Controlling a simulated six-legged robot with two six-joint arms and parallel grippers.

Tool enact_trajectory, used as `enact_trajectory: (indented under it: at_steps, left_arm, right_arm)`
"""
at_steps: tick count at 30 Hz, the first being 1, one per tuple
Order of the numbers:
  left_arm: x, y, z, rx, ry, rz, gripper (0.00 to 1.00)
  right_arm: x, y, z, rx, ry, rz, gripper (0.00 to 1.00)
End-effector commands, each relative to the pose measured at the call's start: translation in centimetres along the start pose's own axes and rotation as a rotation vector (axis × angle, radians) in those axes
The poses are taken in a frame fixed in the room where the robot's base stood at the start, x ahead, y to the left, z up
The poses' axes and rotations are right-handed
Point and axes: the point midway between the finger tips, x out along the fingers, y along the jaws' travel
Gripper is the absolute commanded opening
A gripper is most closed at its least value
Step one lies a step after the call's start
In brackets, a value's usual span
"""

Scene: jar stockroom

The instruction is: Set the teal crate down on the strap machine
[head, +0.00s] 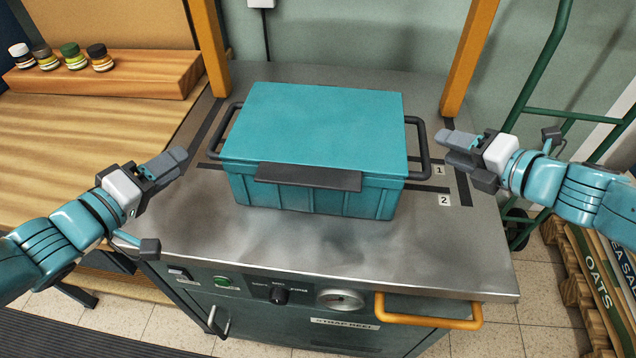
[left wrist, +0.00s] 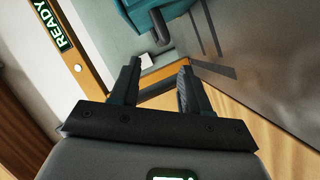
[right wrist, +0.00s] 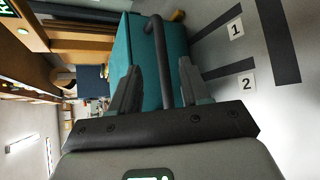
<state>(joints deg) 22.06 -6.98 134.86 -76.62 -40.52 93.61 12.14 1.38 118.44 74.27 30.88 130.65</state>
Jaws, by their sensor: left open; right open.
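The teal crate (head: 315,125), with its lid closed, sits upright on the metal top of the strap machine (head: 290,240), between the orange posts. It has a dark bar handle on each end. My left gripper (head: 180,160) is open and empty, left of the crate and apart from its left handle (head: 226,130). In the left wrist view the crate (left wrist: 160,12) shows at the top edge, beyond the open fingers (left wrist: 158,85). My right gripper (head: 450,145) is open beside the right handle (head: 424,150). In the right wrist view the handle (right wrist: 160,60) rises beyond the open fingers (right wrist: 160,90).
Dark tape lines marked 1 (head: 439,170) and 2 (head: 443,200) run on the machine top. Orange posts (head: 468,58) stand behind. A wooden table with a shelf of several small jars (head: 73,56) is at left. A green hand truck (head: 535,85) and a pallet of sacks (head: 598,280) are at right.

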Motion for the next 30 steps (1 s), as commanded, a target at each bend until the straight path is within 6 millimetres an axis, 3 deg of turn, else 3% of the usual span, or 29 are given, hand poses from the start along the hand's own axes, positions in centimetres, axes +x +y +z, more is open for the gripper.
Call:
enact_trajectory:
  at_steps: [3,9,30]
  left_arm:
    - [0.0,0.0,0.0,0.0,0.0,0.0,0.46]
    - [0.0,0.0,0.0,0.0,0.0,0.0,0.46]
    - [0.0,0.0,0.0,0.0,0.0,0.0,0.46]
  right_arm:
    - [-2.5,0.0,0.1,0.0,-0.003,0.0,0.46]
    - [-4.6,0.0,0.0,0.0,0.0,0.0,0.46]
    - [-4.9,0.0,0.0,0.0,0.001,0.0,0.46]
